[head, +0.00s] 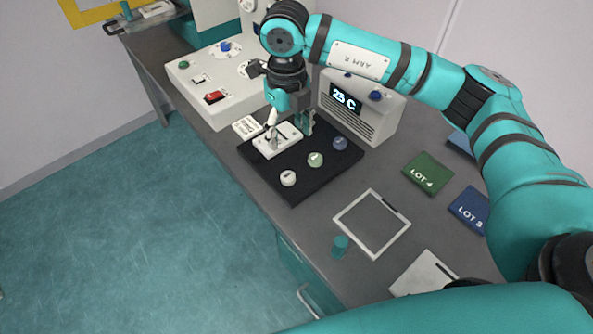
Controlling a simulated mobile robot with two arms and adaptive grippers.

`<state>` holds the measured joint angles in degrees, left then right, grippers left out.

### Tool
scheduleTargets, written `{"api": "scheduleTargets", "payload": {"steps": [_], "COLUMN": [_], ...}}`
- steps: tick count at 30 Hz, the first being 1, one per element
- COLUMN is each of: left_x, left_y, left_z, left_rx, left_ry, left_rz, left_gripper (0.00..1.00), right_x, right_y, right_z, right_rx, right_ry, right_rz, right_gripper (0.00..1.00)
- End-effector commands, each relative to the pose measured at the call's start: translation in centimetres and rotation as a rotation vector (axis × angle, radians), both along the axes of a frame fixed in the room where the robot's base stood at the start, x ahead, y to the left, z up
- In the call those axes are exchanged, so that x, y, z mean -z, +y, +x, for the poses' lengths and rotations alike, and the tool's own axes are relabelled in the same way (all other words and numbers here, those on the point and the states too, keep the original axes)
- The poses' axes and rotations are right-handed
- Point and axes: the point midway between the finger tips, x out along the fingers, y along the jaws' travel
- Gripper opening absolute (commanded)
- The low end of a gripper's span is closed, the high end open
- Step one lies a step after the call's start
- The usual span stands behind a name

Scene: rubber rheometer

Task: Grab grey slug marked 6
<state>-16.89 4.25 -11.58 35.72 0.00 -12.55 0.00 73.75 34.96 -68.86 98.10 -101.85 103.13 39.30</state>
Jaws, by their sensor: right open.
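Several round slugs stand on a black mat (295,194): a whitish one (288,178), a pale green one (315,159) and a grey-blue one (340,143). Their marks are too small to read, so I cannot tell which is marked 6. My right gripper (290,128) points down over the far part of the mat, with its fingers apart on either side of a white block (267,147). I see nothing held in it. It is apart from the three slugs, and it hides part of the block. My left gripper is out of view.
A white machine (215,95) with buttons stands behind the mat. Nearer are a white frame (345,205), a teal cylinder (340,246), a green LOT 4 pad (428,172) and a blue pad (468,208).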

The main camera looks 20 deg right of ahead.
Motion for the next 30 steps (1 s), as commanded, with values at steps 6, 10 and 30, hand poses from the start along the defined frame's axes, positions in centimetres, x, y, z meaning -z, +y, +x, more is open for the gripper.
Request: {"api": "scheduleTargets", "payload": {"steps": [6,10,30], "left_x": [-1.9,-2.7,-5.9], "left_y": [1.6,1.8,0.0], "left_z": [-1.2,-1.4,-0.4], "left_rx": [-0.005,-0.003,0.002], "left_ry": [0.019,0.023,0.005], "left_rz": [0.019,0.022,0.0], "left_gripper": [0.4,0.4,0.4], "right_x": [4.6,7.3,14.8], "right_y": [0.0,0.0,0.0], "right_z": [-0.1,-0.1,0.5], "right_rx": [0.002,0.001,0.001], "right_ry": [0.006,0.005,0.002], "right_rz": [-0.001,-0.001,0.0], "right_gripper": [0.62,0.62,0.62]}}
